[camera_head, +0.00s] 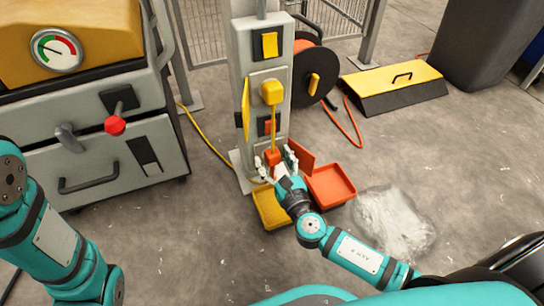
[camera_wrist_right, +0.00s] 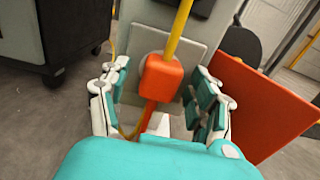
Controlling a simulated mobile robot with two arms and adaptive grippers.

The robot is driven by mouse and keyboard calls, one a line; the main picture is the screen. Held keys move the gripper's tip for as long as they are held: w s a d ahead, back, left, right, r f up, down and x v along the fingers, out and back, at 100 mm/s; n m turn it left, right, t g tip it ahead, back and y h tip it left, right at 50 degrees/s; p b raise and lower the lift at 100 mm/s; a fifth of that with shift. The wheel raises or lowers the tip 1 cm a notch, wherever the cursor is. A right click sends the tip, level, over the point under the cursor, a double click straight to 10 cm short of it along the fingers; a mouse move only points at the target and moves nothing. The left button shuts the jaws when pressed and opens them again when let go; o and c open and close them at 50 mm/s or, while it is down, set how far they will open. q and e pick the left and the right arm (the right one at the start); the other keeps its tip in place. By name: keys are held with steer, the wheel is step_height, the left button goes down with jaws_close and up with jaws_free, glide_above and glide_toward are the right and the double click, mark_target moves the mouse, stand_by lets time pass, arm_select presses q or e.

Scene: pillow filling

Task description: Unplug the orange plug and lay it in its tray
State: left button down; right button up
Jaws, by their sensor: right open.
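The orange plug (camera_head: 272,158) sits low on the front of the grey post (camera_head: 242,75), with an orange cord hanging below it in the right wrist view. My right gripper (camera_head: 276,163) is open around it. In the right wrist view the plug (camera_wrist_right: 162,78) is between the spread fingers of the gripper (camera_wrist_right: 160,103), with gaps on both sides. The orange tray (camera_head: 345,192) lies on the floor right of the post, and a yellow tray (camera_head: 270,210) lies left of it. Only part of my left arm shows; its gripper is out of view.
A yellow plug (camera_head: 271,92) is higher on the post; its yellow cord hangs down to just above the orange plug. An orange panel (camera_wrist_right: 258,105) stands close to the right fingers. A machine cabinet (camera_head: 100,155) is at the left. A pale powder patch (camera_head: 395,220) lies right of the trays.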

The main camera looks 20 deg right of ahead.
mark_target(275, 161)
stand_by(0.4)
jaws_close()
stand_by(0.4)
steer(key=shift+s+d, duration=0.1)
steer(key=shift+s, duration=2.9)
steer(key=shift+s, duration=0.1)
